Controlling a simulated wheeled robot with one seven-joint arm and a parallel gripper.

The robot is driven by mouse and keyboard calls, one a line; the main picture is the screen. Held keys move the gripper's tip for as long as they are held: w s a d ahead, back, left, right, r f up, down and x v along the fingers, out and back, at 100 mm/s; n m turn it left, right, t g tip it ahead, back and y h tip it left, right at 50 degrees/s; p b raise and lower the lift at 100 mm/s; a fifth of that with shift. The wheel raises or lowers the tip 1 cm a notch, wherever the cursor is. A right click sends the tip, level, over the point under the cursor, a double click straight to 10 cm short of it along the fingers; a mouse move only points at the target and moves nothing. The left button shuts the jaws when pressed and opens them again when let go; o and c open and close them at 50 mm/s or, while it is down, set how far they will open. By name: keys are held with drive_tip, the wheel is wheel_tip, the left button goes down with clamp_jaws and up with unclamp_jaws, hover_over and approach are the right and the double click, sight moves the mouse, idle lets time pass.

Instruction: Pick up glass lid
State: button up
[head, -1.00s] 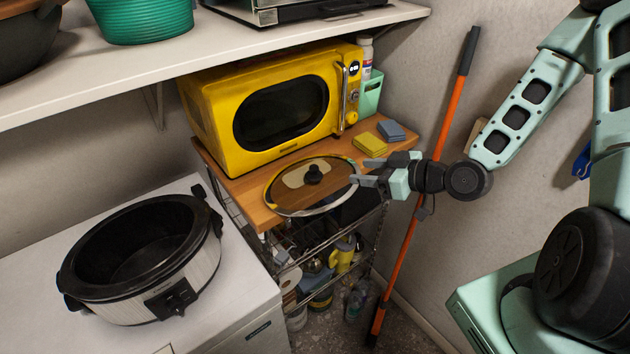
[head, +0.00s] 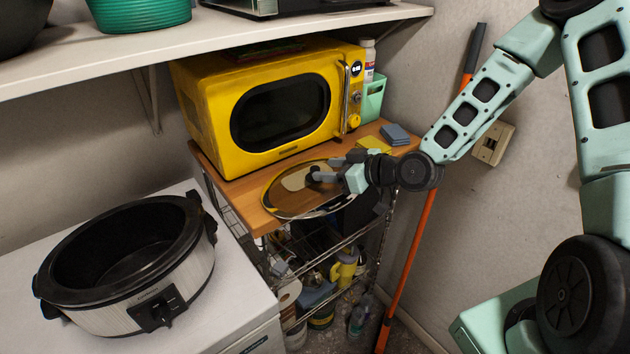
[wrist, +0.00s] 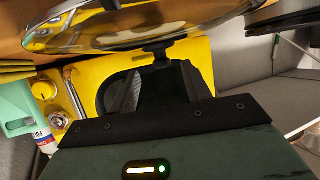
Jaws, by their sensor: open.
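The round glass lid (head: 290,203) has a metal rim and a dark knob. It lies on the wooden top of the shelf cart, in front of the yellow microwave. My gripper (head: 324,169) is open over the lid, reaching in from the right, with its fingers at the knob. The fingers largely hide the knob in the head view. In the wrist view the lid (wrist: 110,32) crosses the top, with its dark knob (wrist: 155,50) in front of the gripper. I cannot tell whether a finger touches the knob.
The yellow microwave (head: 215,115) stands behind the lid. Yellow and blue sponges (head: 396,134) and a green bin (head: 374,100) are at the back right. A black-and-silver slow cooker (head: 150,275) stands on the white machine at left. An orange pole (head: 412,255) leans near my arm.

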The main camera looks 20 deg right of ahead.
sight(317, 168)
drive_tip(key=shift+w+a+f, duration=0.25)
drive_tip(key=shift+w+a, duration=0.15)
drive_tip(key=shift+w, duration=0.1)
drive_tip(key=p+x, duration=0.3)
drive_tip(key=x, duration=0.1)
drive_tip(key=shift+w+a+r, duration=0.1)
drive_tip(key=shift+a+r, duration=0.05)
drive_tip(key=shift+a, duration=0.1)
drive_tip(key=shift+w+a+f, duration=0.2)
drive_tip(key=shift+w+f, duration=0.1)
drive_tip(key=shift+w, duration=0.05)
clamp_jaws()
